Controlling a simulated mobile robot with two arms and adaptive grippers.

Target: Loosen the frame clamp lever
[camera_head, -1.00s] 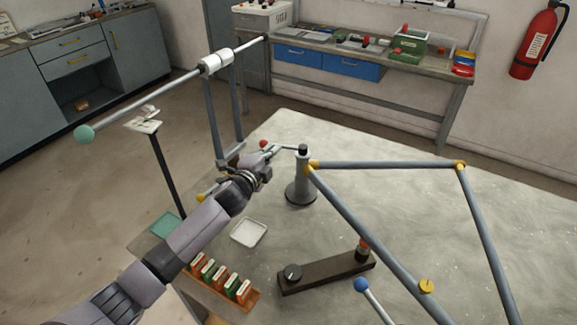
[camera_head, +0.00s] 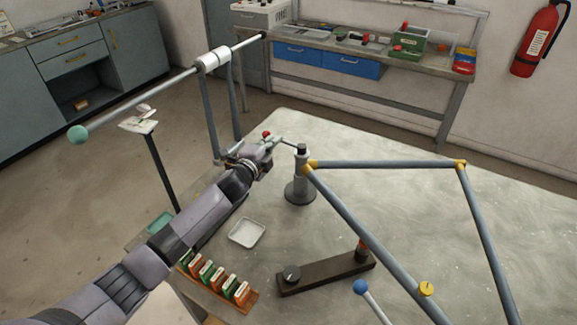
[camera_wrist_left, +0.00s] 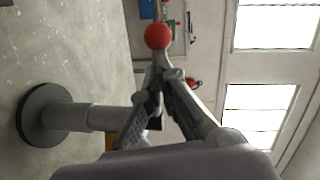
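The clamp lever is a thin rod (camera_head: 287,143) that runs left from the black-capped clamp post (camera_head: 300,167) to a red ball knob (camera_head: 266,134). My left gripper (camera_head: 266,145) is at the knob end of the lever. In the left wrist view its fingers (camera_wrist_left: 157,78) come together just below the red ball (camera_wrist_left: 158,37), closed around the lever's end. The post lies on its side there because of the camera's turn. My right gripper is not in view.
Grey frame bars (camera_head: 390,164) span the table's right side. A dark bar fixture (camera_head: 325,272), a white tray (camera_head: 247,232) and a rack of green and orange blocks (camera_head: 216,277) lie in front. A mint-balled rod (camera_head: 140,103) stands behind my left arm.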

